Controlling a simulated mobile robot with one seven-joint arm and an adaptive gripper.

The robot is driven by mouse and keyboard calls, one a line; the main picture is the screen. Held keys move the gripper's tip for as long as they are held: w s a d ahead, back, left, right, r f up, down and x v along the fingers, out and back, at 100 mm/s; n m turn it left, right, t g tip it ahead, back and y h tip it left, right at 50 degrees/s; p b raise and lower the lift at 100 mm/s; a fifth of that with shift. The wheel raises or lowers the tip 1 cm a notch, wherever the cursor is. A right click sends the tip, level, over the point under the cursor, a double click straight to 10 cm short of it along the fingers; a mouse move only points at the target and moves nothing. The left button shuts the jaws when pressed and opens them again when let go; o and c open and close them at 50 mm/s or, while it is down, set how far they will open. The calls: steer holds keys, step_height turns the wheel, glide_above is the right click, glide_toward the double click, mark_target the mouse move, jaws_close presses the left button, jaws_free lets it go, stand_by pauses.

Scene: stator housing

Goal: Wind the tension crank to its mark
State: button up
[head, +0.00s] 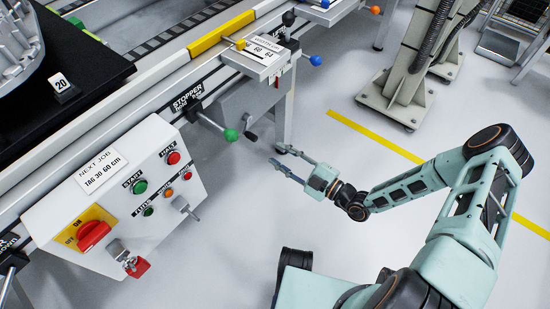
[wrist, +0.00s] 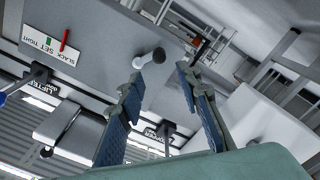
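The tension crank seems to be the pale stub with a dark round end (wrist: 158,56) on the grey housing in the wrist view. In the head view a dark knob (head: 252,136) shows low on the grey box (head: 248,104). A white plate (wrist: 42,55) lettered SLACK, SET, TIGHT carries a green mark and a red bar; I cannot tell which one is a pointer. My gripper (head: 279,157) is open and empty, in the air to the right of the knob. In the wrist view its blue fingers (wrist: 161,74) stand either side of the stub, apparently short of it.
A green-knobbed stopper lever (head: 231,135) sticks out just left of the crank. A control box (head: 120,200) with buttons and a red switch stands at the left. A blue-knobbed lever (head: 315,61) is above. The floor around my gripper is clear.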

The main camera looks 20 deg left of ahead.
mark_target(256, 140)
steer(key=shift+b+x, duration=0.85)
steer(key=shift+x, duration=3.15)
steer(key=shift+w+a, duration=0.2)
steer(key=shift+a, duration=0.2)
jaws_close()
steer(key=shift+w+d+r+b, duration=0.15)
steer(key=shift+w+d, duration=0.25)
steer(key=shift+w, duration=0.5)
steer(key=shift+w+d+b, duration=0.2)
steer(key=shift+w+d, duration=0.15)
steer(key=shift+w, duration=0.55)
steer(key=shift+w+d+r+b, duration=0.15)
steer(key=shift+w+d, duration=0.25)
steer(key=shift+w, duration=0.5)
